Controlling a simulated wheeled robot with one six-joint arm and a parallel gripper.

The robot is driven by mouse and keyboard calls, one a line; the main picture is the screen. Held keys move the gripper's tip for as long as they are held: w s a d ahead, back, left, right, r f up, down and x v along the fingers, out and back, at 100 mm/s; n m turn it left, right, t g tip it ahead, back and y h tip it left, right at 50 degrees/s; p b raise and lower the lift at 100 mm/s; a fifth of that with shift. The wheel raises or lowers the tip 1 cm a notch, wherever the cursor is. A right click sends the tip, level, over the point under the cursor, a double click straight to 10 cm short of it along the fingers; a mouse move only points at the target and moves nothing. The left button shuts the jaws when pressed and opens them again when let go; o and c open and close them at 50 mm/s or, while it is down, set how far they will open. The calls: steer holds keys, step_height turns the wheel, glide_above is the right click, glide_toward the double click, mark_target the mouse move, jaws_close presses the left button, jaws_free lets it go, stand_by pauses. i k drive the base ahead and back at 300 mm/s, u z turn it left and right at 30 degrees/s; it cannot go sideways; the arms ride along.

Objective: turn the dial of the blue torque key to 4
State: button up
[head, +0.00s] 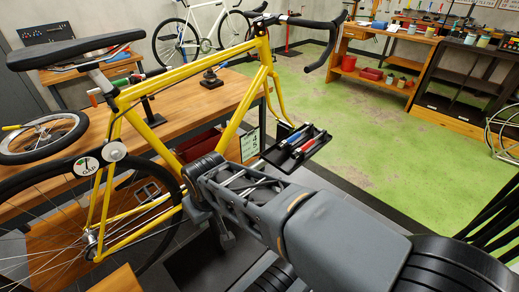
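A blue tool (293,138), which looks like the blue torque key, lies in a small black tray (322,141) at the middle of the head view. A red tool (306,147) lies beside it in the same tray. The dial and its number are too small to read. My arm reaches from the lower right toward the bicycle, left of and nearer than the tray. My gripper cannot be made out; it seems hidden behind my arm's far links. Nothing of mine visibly touches the blue tool.
A yellow bicycle (182,75) stands across the left, close to my arm. A wooden workbench (190,105) is behind it. A white card (250,145) with green marks is left of the tray. Green floor (350,120) is open to the right, before wooden shelves (455,115).

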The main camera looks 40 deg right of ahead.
mark_target(280, 147)
steer(key=u, duration=1.5)
steer(key=k, duration=0.8)
steer(key=z, duration=0.75)
steer(key=i, duration=0.5)
steer(key=z, duration=0.05)
